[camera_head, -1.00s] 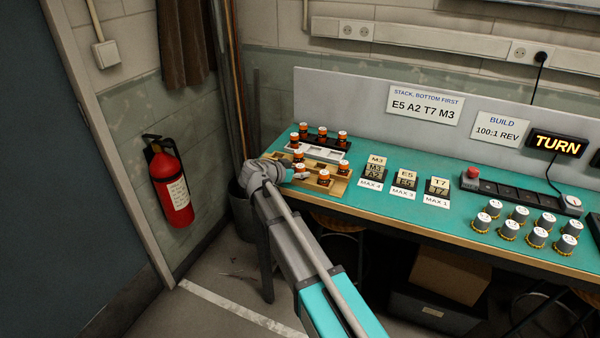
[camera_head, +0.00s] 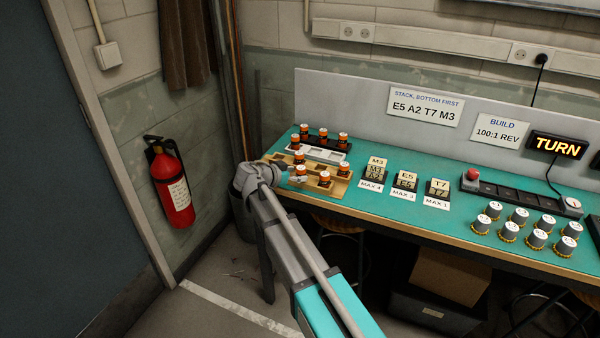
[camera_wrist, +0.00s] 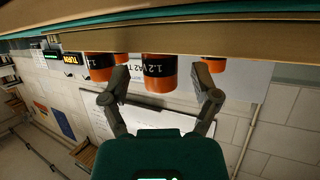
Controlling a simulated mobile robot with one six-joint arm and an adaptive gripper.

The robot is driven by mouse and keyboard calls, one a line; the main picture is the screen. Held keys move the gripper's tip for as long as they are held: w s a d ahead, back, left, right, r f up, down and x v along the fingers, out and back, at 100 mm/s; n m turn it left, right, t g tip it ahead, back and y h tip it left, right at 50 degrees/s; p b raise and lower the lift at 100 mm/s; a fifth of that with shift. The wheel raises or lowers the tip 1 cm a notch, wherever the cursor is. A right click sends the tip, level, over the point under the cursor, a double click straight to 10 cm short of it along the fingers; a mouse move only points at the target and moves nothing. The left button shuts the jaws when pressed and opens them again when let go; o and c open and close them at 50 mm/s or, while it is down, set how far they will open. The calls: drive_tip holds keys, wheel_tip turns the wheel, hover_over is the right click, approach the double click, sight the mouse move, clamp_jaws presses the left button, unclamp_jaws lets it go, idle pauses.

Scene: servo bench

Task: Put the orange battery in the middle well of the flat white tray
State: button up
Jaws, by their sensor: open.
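Several orange batteries with black bands and pale tops stand in the wooden holder (camera_head: 335,190) at the bench's left end; one of them, a front battery (camera_head: 301,170), is nearest my gripper (camera_head: 284,172). In the wrist view, which is upside down, a battery (camera_wrist: 160,76) marked 1.2 V shows between my two spread fingers. My gripper is open and holds nothing; whether a finger touches the battery is not clear. The flat white tray (camera_head: 327,155) lies just behind the wooden holder. Batteries in front partly hide it, and its wells are too small to tell apart.
A black rack (camera_head: 331,142) with more orange batteries stands behind the white tray, near the grey back panel (camera_head: 340,100). Stacked label blocks (camera_head: 375,168) stand to the right. Green bench top (camera_head: 450,195) is bare in places. A fire extinguisher (camera_head: 170,185) hangs on the left wall.

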drive_tip(key=p+v, duration=0.4)
drive_tip(key=v, duration=0.7)
drive_tip(key=shift+s+a+r, duration=0.2)
drive_tip(key=shift+s+a, duration=0.05)
drive_tip(key=shift+d, duration=0.1)
drive_tip(key=s+d+f+n+g, duration=0.2)
drive_tip(key=d+f+g, duration=0.15)
drive_tip(key=d, duration=0.85)
drive_tip(key=s+d+f+n+g+y, duration=0.3)
drive_tip(key=s+d+f+y, duration=0.1)
drive_tip(key=s+d, duration=0.3)
drive_tip(key=s+d+f+n+g+y, duration=0.3)
drive_tip(key=s+d, duration=0.5)
drive_tip(key=d, duration=0.4)
drive_tip(key=shift+d+f+n+y, duration=0.2)
drive_tip(key=shift+f+n+y, duration=0.35)
drive_tip(key=shift+y, duration=0.65)
drive_tip(key=shift+s, duration=0.15)
